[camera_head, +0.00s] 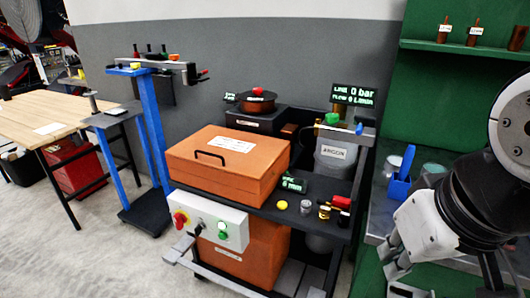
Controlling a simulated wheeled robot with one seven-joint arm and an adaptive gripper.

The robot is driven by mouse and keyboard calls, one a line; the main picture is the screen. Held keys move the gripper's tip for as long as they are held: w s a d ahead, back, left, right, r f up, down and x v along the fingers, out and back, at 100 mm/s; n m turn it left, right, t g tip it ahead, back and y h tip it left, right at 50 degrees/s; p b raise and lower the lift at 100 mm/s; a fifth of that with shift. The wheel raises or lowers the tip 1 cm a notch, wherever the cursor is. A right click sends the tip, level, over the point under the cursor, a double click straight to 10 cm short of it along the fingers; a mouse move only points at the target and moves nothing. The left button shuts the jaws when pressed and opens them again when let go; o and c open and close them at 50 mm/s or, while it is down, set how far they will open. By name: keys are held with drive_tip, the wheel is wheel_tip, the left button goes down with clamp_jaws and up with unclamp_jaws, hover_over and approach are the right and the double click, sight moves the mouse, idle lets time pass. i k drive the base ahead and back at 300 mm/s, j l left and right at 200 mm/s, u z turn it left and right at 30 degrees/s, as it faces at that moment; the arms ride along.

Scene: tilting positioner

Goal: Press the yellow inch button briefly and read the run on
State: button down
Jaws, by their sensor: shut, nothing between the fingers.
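A small round yellow button-like piece (281,205) sits on the dark cart top, right of the orange box. I cannot tell whether it is the inch button. A pale control box (208,222) on the cart's front carries a red knob on a yellow base, a dark switch and a green button. A small green-lit display (293,184) stands behind the yellow piece; its text is too small to read surely. My gripper (394,262) is shut and empty at the right, apart from the cart and the control box.
An orange lidded box (228,164) fills much of the cart top. A blue stand (153,150) and a wooden table (60,118) are left. Open floor lies at front left.

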sight(282, 204)
drive_tip(key=i+j, duration=0.15)
drive_tip(key=j, duration=0.25)
drive_tip(key=i+j+u, duration=0.1)
drive_tip(key=j, duration=0.3)
drive_tip(key=i+j, duration=0.2)
drive_tip(key=j, duration=0.15)
